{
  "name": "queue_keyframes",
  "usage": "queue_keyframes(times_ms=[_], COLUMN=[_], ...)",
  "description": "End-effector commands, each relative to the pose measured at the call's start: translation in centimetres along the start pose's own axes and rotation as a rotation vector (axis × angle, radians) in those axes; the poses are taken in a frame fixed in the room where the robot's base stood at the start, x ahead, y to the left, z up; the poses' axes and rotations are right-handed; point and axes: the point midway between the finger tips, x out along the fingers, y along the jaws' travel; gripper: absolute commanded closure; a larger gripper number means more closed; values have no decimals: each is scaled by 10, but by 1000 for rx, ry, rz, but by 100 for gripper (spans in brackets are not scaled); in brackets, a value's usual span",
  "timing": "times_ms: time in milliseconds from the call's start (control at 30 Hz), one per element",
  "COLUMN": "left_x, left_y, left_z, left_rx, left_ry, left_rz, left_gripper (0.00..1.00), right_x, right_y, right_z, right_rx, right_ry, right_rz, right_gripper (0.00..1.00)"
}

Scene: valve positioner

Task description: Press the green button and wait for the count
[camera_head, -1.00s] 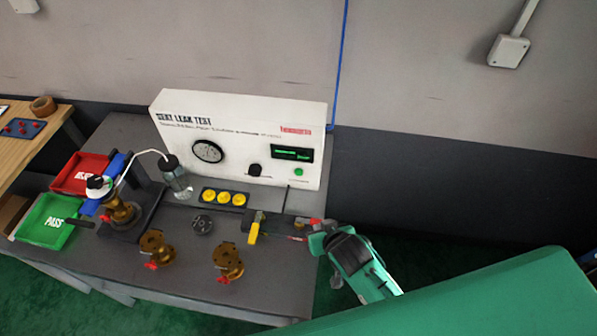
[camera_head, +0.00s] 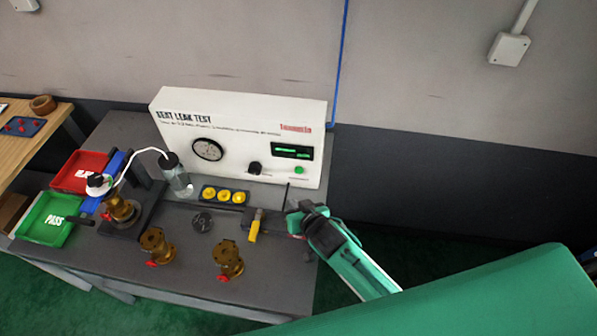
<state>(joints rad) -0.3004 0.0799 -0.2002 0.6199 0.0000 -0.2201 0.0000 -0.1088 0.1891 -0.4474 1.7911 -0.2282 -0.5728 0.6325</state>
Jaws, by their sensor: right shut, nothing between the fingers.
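The green button (camera_head: 299,170) is on the lower right of the front of the white seat leak test box (camera_head: 230,165), below a small display (camera_head: 292,152) with green characters too small to read. My right gripper (camera_head: 290,204) is shut and empty. In the picture it is just below the button, near the right edge of the bench, and it appears apart from the button. My left gripper is not in view.
A gauge (camera_head: 208,149) and a black knob (camera_head: 254,168) are on the box. A yellow-handled valve (camera_head: 254,229) lies just left of my right gripper. Two brass valves (camera_head: 155,246) (camera_head: 228,259) stand at the front. Red (camera_head: 62,184) and green (camera_head: 30,222) trays are at left.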

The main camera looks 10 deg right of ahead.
Motion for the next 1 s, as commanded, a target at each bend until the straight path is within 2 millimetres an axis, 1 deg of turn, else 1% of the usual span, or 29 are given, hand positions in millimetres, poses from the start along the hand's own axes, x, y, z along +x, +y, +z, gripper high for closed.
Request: queue_keyframes(times_ms=[367, 500, 700, 1000], left_x=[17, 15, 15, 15], left_y=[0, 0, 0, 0], left_z=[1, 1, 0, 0], left_rx=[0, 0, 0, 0], left_ry=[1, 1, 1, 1], left_rz=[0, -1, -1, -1], left_gripper=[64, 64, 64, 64], right_x=[37, 47, 55, 56], right_y=[27, 34, 40, 41], right_z=[-25, -34, -40, -41], right_rx=[-4, -1, 0, 0], right_ry=[1, 0, 0, 0], right_rz=[1, 1, 0, 1], right_gripper=[100, 100, 100, 100])
